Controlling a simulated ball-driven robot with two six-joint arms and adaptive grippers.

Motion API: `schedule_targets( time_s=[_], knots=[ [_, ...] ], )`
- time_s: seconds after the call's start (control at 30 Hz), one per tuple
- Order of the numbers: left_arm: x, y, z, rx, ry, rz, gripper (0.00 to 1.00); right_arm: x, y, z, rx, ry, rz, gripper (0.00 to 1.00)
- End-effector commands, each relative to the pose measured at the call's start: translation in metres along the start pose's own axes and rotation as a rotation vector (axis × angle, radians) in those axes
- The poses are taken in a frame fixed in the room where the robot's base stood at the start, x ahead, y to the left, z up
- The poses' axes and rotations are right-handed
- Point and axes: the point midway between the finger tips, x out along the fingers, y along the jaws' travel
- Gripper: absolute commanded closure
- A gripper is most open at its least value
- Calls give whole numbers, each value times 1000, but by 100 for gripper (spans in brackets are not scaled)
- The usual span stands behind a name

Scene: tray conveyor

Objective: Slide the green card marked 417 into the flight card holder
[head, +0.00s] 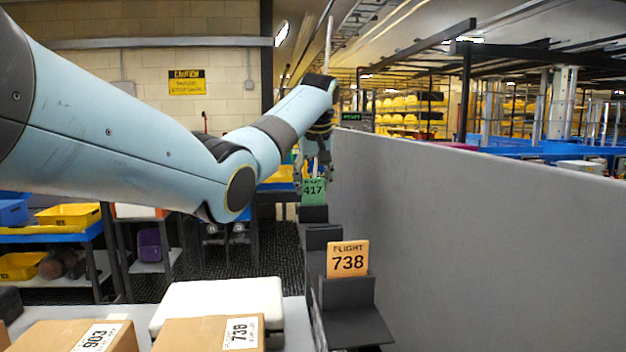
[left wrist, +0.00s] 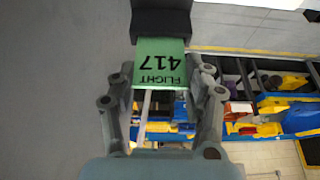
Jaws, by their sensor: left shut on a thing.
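The green card marked 417 (head: 313,190) stands upright in the head view at the far end of my left arm. My left gripper (head: 314,174) is above it and shut on it. In the left wrist view the green card (left wrist: 160,62) shows upside down between the two fingers. A dark card holder (head: 313,214) is directly below the card in the head view, and the holder (left wrist: 161,20) also meets the card's edge in the left wrist view. I cannot tell whether the card's edge is inside the holder or just against it. My right gripper is not in view.
An orange card marked 738 (head: 347,259) stands in a nearer dark holder (head: 348,293). A tall grey panel (head: 480,235) runs along the right of the holders. Cardboard boxes (head: 208,334) and a white box (head: 218,302) are at the front left.

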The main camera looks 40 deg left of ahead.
Motion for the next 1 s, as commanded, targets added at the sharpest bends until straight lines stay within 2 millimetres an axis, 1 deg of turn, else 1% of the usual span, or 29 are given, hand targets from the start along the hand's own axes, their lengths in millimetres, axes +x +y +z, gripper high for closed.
schedule_targets(
  time_s=[0.6, 0.63, 0.8, 0.83, 1.0],
  knots=[
    [15, 0, 7, 0, -2, -1, 81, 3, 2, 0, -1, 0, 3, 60],
    [15, 0, 7, 0, -2, -1, 48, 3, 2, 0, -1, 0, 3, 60],
    [14, 0, 6, 0, -1, -1, 26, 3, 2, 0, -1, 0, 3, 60],
    [14, 0, 6, 0, -1, -1, 23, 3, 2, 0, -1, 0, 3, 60],
    [14, 0, 6, 0, -1, 0, 23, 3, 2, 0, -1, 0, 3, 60]
  ],
)
